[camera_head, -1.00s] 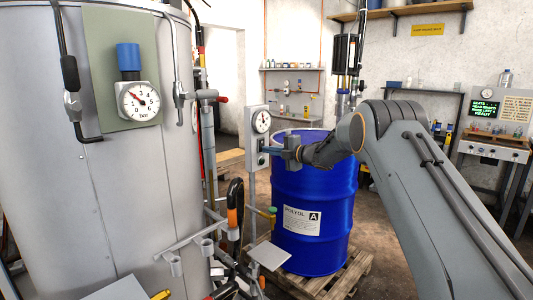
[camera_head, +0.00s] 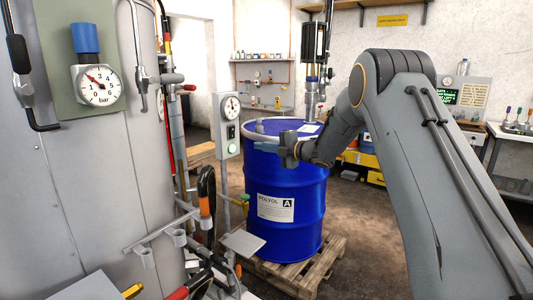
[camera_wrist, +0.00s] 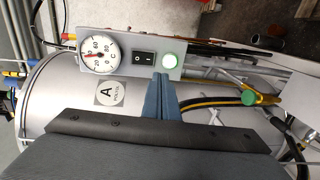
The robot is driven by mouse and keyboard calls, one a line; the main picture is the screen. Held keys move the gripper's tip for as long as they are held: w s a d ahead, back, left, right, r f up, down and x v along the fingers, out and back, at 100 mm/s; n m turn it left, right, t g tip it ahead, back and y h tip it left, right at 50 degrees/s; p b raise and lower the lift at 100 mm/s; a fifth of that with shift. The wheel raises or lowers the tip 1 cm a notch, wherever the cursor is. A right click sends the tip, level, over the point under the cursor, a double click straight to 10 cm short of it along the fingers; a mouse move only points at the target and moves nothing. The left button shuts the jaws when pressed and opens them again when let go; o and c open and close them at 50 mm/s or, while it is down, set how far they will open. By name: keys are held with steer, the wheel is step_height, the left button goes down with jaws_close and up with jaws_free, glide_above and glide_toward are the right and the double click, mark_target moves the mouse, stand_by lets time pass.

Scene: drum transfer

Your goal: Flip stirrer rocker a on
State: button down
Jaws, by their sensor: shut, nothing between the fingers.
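The control box (camera_head: 228,113) stands on a post in front of the blue drum. It carries a dial, a black stirrer rocker (camera_head: 231,131) and a round lamp (camera_head: 233,148). Which side of the rocker is pressed in is too small to tell. My gripper (camera_head: 261,146) is shut and empty, to the right of the box and apart from it. In the wrist view its fingertips (camera_wrist: 160,79) point at the panel's lower edge, between rocker and lamp.
The blue drum (camera_head: 287,190), labelled POLYOL A, stands on a wooden pallet (camera_head: 310,270) behind my gripper. A large grey tank (camera_head: 80,190) with a bar gauge fills the left. Pipes and a small grey plate (camera_head: 243,243) lie low in front. Open floor shows right of the pallet.

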steer(key=shift+s+d+f, duration=0.2)
steer(key=shift+s+d, duration=0.7)
steer(key=s+d+f+m+h, duration=0.3)
steer(key=s+d+m+h, duration=0.3)
steer(key=m, duration=0.2)
steer(key=s+d+f+m+h, duration=0.4)
steer(key=s+d+m+h, duration=0.1)
steer(key=s+d+m, duration=0.25)
steer(key=s+f+m+g, duration=0.3)
steer(key=s+m, duration=0.1)
steer(key=s, duration=0.8)
steer(key=s+f+m+g+h, duration=0.1)
steer(key=s+f+m+g, duration=0.2)
steer(key=s, duration=1)
steer(key=s+f+m+g+h, duration=0.1)
steer(key=s+f+m+g, duration=0.2)
steer(key=s, duration=0.9)
steer(key=shift+s+d+f+m+g, duration=0.15)
steer(key=shift+f+m+g, duration=0.4)
steer(key=shift+m, duration=0.7)
steer(key=shift+r, duration=0.15)
